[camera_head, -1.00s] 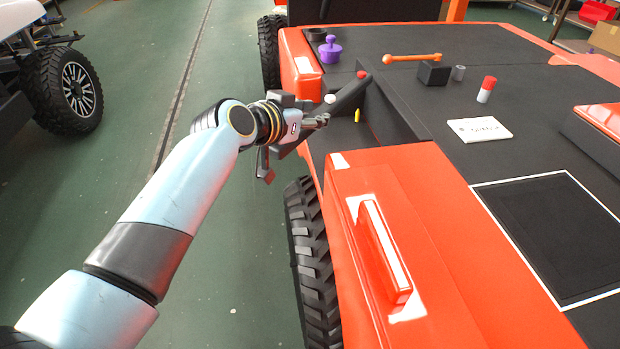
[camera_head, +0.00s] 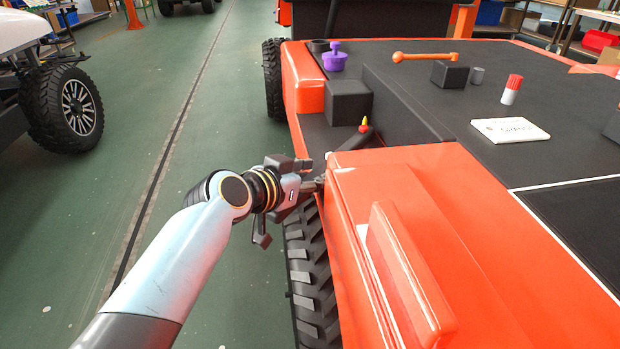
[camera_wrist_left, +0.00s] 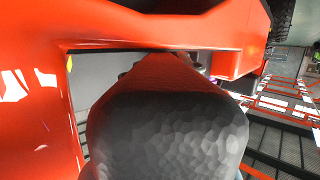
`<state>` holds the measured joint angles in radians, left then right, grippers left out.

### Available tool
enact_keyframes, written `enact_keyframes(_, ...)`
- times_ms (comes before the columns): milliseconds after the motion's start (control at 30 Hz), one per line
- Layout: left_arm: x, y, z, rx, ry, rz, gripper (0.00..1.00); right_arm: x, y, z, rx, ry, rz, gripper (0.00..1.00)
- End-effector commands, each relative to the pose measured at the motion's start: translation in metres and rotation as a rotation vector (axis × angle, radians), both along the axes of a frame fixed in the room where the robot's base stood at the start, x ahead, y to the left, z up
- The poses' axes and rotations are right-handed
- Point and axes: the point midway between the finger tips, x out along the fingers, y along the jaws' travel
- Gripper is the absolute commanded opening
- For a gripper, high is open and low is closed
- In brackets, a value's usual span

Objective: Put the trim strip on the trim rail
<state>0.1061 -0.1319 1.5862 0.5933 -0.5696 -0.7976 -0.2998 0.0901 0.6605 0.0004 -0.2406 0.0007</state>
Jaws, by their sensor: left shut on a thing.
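My left gripper (camera_head: 312,186) is beside the near red fender, above the front of the tyre. It is shut on a dark bar (camera_head: 346,146), which I take for the trim strip. The bar slants up and right, with a red tip by a yellow pin; the fender hides part of it. In the left wrist view the bar (camera_wrist_left: 165,130) is large and grey, with red on top. I cannot surely pick out the trim rail; a raised red bar (camera_head: 405,270) runs along the fender. My right gripper is not in view.
A black block (camera_head: 348,102) stands in the recess beyond the fender. A purple knob (camera_head: 334,57), an orange rod (camera_head: 425,57), a red-and-white cylinder (camera_head: 511,90) and a white card (camera_head: 510,130) are on the black deck.

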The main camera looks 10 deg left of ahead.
Motion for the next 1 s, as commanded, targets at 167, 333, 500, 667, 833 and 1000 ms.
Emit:
enact_keyframes(167, 0.0, 0.0, -0.002, 0.0, -0.002, 0.001, 0.0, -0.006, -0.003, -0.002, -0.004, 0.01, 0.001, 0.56)
enact_keyframes(333, 0.0, 0.0, -0.001, 0.0, -0.001, 0.001, 0.49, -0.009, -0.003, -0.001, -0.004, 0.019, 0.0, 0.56)
enact_keyframes(500, 0.0, 0.0, -0.001, 0.0, -0.001, 0.001, 0.52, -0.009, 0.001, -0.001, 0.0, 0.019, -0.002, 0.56)
enact_keyframes(667, 0.0, 0.0, 0.002, 0.001, -0.001, 0.001, 0.52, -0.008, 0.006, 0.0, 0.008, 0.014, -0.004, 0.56)
enact_keyframes(833, -0.018, 0.008, 0.011, 0.002, -0.002, 0.001, 0.52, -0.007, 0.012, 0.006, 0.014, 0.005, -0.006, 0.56)
enact_keyframes(1000, -0.051, 0.022, 0.026, 0.002, -0.002, 0.0, 0.52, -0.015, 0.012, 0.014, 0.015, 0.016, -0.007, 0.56)
